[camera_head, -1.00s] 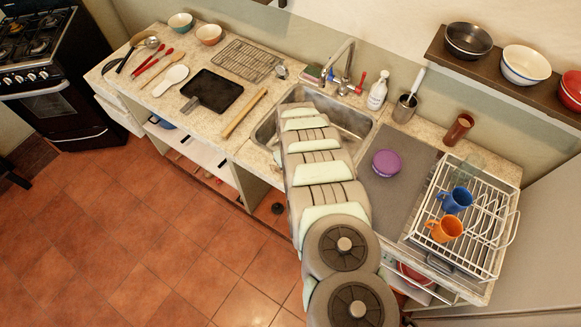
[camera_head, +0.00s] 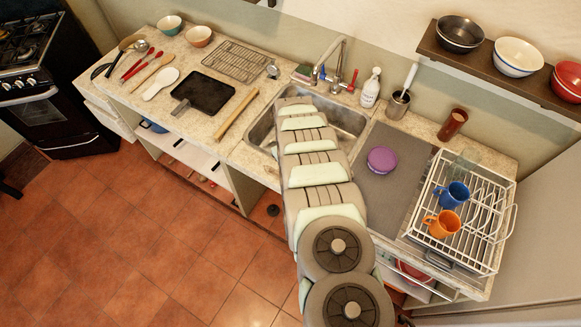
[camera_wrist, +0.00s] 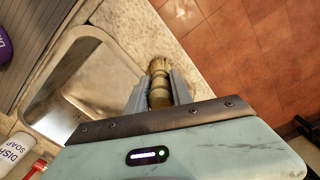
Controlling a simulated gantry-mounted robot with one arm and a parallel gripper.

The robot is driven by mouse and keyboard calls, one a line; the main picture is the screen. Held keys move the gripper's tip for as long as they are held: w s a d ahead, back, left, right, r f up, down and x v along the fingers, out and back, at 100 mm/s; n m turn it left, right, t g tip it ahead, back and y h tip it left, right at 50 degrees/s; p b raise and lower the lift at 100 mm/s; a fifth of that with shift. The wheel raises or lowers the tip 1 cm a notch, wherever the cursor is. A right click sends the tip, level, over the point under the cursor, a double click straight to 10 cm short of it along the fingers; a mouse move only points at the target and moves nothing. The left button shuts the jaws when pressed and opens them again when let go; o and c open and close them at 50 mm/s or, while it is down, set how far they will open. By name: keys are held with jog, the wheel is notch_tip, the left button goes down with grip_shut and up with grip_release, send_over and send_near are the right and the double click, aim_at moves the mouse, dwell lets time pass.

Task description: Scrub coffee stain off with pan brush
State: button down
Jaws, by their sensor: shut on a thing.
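The pan brush (camera_wrist: 159,66) is in my gripper (camera_wrist: 158,85) in the wrist view. Its light bristles point away from the palm, and its wooden body sits between the two grey fingers, which are shut on it. The bristle end shows over the speckled counter strip (camera_wrist: 132,28) by the sink's front edge. I cannot tell whether the bristles touch the counter. I cannot make out a coffee stain in either view. In the head view my arm hides the gripper and the brush.
The steel sink (camera_wrist: 85,85) lies beside the brush. The dish soap bottle (camera_head: 371,88) and faucet (camera_head: 340,65) stand behind it. A purple lid (camera_head: 382,160) is on the grey mat (camera_head: 378,200). The dish rack (camera_head: 470,225) holds a blue and an orange mug.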

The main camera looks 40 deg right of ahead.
jog(key=shift+w+f+b, duration=0.1)
jog(key=shift+w+b, duration=0.3)
jog(key=shift+b, duration=0.05)
jog(key=shift+r, duration=0.2)
jog(key=r+p, duration=0.2)
jog(key=a+r+p, duration=0.1)
jog(key=r+p, duration=0.1)
jog(key=shift+s, duration=0.1)
dwell(0.5)
jog(key=w+a+r+p, duration=0.1)
jog(key=w+a+r, duration=0.7)
jog(key=w+r, duration=0.2)
jog(key=w+a+r+n+p, duration=0.1)
jog(key=w+a+r, duration=0.3)
jog(key=a+r, duration=0.45)
jog(key=w+a+r, duration=0.3)
jog(key=a+r, duration=0.5)
jog(key=a, duration=0.1)
jog(key=s+a+r+n+p, duration=0.1)
jog(key=a+r, duration=0.8)
jog(key=a, duration=0.3)
jog(key=shift+s+r, duration=0.15)
jog(key=shift+s, duration=0.15)
